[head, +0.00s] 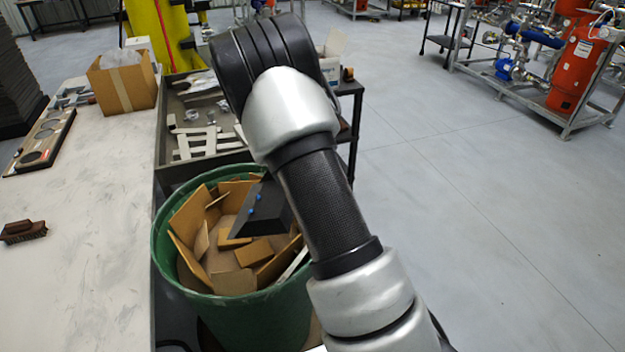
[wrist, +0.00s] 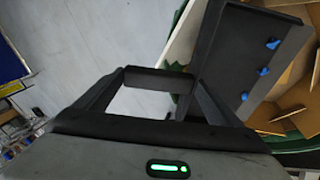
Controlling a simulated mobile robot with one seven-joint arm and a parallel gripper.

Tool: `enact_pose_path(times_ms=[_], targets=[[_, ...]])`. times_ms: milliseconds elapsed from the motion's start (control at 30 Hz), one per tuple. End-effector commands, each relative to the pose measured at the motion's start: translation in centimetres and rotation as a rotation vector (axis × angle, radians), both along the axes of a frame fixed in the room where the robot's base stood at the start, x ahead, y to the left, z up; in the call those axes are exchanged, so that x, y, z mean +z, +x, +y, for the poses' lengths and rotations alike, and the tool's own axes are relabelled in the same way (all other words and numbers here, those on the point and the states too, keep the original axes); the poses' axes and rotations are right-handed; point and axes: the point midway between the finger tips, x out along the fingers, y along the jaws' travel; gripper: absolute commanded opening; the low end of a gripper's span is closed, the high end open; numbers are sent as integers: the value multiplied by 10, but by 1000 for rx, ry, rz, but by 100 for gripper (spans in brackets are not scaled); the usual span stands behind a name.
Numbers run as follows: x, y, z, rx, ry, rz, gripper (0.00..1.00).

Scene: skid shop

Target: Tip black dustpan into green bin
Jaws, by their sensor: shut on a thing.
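The black dustpan (head: 268,207) is over the open green bin (head: 255,325) in the head view, tilted, with small blue pieces (head: 259,197) on its face. In the wrist view the dustpan (wrist: 232,50) is at upper right, with three blue pieces (wrist: 263,71) on it and part of the green bin (wrist: 300,144) beyond. My gripper (wrist: 160,80) is in the wrist view, its fingers shut on the dustpan near its lower left end. The exact grip is hard to make out. In the head view my arm hides the gripper and part of the bin.
The bin holds several cardboard pieces (head: 255,252). A pale worktop (head: 90,240) with a brown brush (head: 23,231) and a cardboard box (head: 122,85) lies left. A dark cart (head: 175,110) stands behind the bin.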

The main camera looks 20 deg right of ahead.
Motion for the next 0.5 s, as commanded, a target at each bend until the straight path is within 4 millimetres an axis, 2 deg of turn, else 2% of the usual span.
enact_pose_path(times_ms=[33, 500], targets=[[6, 3, 5, 4, -21, 10, 44], [30, 22, 37, 3, -198, 110, 44]])
